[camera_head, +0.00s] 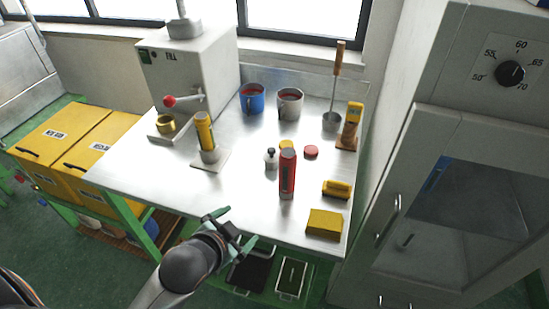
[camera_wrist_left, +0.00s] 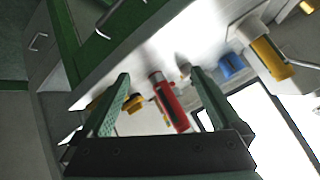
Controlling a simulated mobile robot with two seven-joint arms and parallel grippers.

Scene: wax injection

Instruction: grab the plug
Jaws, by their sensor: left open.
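A small grey piece with a black knob (camera_head: 271,159), which looks like the plug, stands upright on the steel table (camera_head: 150,180), left of a red canister (camera_head: 287,175). In the left wrist view the grey piece (camera_wrist_left: 183,67) shows small, close to the right finger's tip in the picture. My left gripper (camera_head: 242,226) is open and empty at the table's front edge, nearer to me than the grey piece and apart from it. In the left wrist view its fingers (camera_wrist_left: 160,74) frame the red canister (camera_wrist_left: 170,102). My right gripper is not in view.
A yellow disc (camera_head: 287,145) and a red disc (camera_head: 311,151) lie behind the canister. A yellow brush (camera_head: 336,188) and sponge (camera_head: 324,223) lie to its right. A yellow cylinder on a stand (camera_head: 205,132) is left. The front left tabletop is clear.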

